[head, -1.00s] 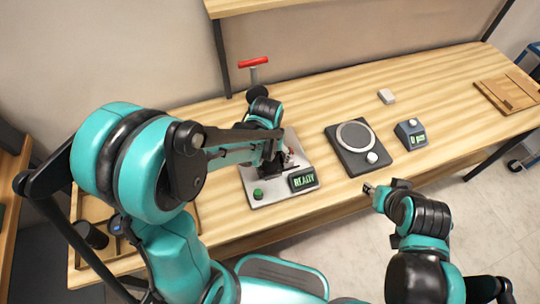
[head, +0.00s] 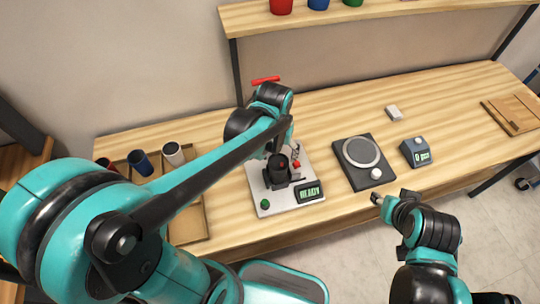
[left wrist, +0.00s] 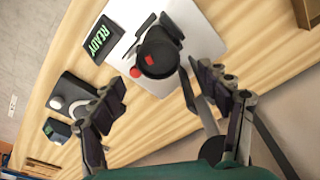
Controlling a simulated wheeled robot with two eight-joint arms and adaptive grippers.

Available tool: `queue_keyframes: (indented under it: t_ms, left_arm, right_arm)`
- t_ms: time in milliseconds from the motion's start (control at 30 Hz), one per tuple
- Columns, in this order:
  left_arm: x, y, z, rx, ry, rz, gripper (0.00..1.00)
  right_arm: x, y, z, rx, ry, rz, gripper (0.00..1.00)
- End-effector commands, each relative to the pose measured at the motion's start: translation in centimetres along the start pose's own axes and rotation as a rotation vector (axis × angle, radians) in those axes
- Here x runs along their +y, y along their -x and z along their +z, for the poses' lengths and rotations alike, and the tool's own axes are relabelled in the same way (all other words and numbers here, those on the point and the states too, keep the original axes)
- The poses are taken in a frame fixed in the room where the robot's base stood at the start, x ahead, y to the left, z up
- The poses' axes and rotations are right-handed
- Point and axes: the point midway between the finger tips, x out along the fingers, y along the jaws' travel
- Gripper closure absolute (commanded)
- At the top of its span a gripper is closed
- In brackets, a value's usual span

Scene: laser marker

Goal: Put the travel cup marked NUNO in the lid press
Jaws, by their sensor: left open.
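A dark travel cup (head: 279,166) stands upright in the holder on the marker's pale plate (head: 263,187); no name is readable on it. The left wrist view shows the cup (left wrist: 160,50) from above, with a red patch inside its dark round top. My left gripper (head: 294,146) is just behind the cup, partly hidden by its own arm. In the left wrist view its fingers (left wrist: 160,98) are spread, empty and apart from the cup. The red handle (head: 265,80), apparently the lid press's, shows behind my left arm, which hides the rest. My right gripper (head: 377,198) hangs near the table's front edge.
The marker's display (head: 309,193) reads READY, beside a green button (head: 264,204). A scale (head: 361,175) with a small readout box (head: 414,153) stands to the right. A wooden tray (head: 193,228) at left holds several cups. A shelf (head: 350,22) hangs behind. The table's back right is mostly clear.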

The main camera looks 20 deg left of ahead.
Motion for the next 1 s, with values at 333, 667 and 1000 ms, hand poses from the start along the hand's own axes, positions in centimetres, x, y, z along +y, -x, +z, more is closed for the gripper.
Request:
queue_keyframes:
  t_ms: [333,667,1000]
  left_arm:
    - [-3.1,5.4,5.2,0.288,-0.006,0.014,0.23]
    - [-4.6,6.6,8.0,0.472,-0.013,0.002,0.23]
    - [-4.6,6.4,8.1,0.48,-0.014,0.001,0.23]
  right_arm:
    - [0.0,0.0,0.0,0.0,0.0,0.0,0.6]
    - [0.0,0.0,0.0,0.0,0.0,0.0,0.6]
    - [0.0,-0.2,0.2,0.0,0.0,0.0,0.6]
